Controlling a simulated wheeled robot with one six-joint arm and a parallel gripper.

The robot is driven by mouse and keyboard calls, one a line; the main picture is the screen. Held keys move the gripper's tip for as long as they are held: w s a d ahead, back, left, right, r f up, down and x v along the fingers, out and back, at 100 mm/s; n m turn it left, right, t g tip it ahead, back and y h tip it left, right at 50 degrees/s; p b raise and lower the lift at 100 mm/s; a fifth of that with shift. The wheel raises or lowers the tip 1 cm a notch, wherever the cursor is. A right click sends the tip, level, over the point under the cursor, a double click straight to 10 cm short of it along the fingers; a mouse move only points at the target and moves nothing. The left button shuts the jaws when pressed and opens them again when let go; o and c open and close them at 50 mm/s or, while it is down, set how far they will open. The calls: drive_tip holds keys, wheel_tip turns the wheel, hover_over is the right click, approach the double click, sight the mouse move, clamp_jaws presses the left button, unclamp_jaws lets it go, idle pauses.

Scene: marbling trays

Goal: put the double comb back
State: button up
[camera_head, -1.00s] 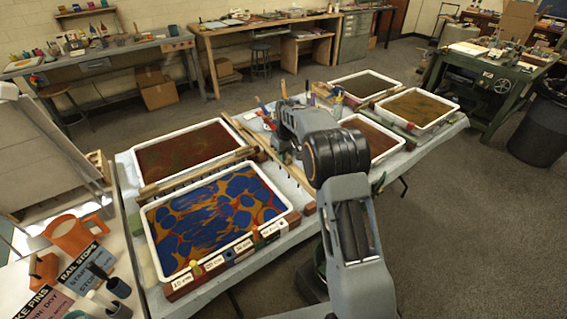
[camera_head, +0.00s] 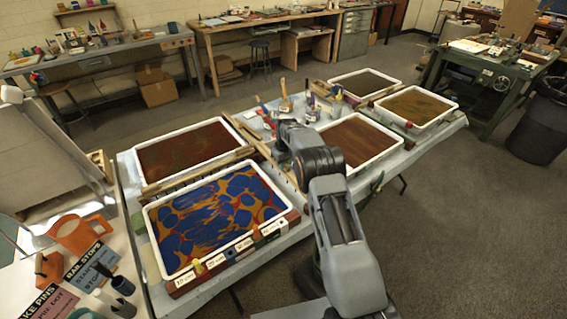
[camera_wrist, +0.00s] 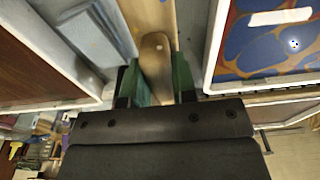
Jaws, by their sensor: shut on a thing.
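My gripper (camera_wrist: 157,88) shows in the wrist view, its green fingers shut on a tan wooden handle (camera_wrist: 155,50) with a rounded end and a small hole. I take this as the double comb; its teeth are not in view. A paler wooden board (camera_wrist: 148,12) lies just beyond the handle, and I cannot tell whether they touch. In the head view my arm hides the fingers and the comb, over the strip between the left and right trays. The blue-and-orange tray (camera_head: 222,263) is left of my arm; it also shows at the wrist view's right (camera_wrist: 213,50).
A dark red tray (camera_head: 137,165) lies behind the blue one. A brown tray (camera_head: 401,140), an olive tray (camera_head: 455,103) and a dark tray (camera_head: 330,84) are on the right. Pots and brushes (camera_head: 310,108) stand behind my arm. Wooden rails (camera_head: 190,178) run between the left trays.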

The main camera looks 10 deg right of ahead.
drive_tip(key=shift+f+b, duration=0.6)
drive_tip(key=o, duration=0.8)
drive_tip(key=shift+o, duration=0.2)
drive_tip(key=shift+r, duration=0.1)
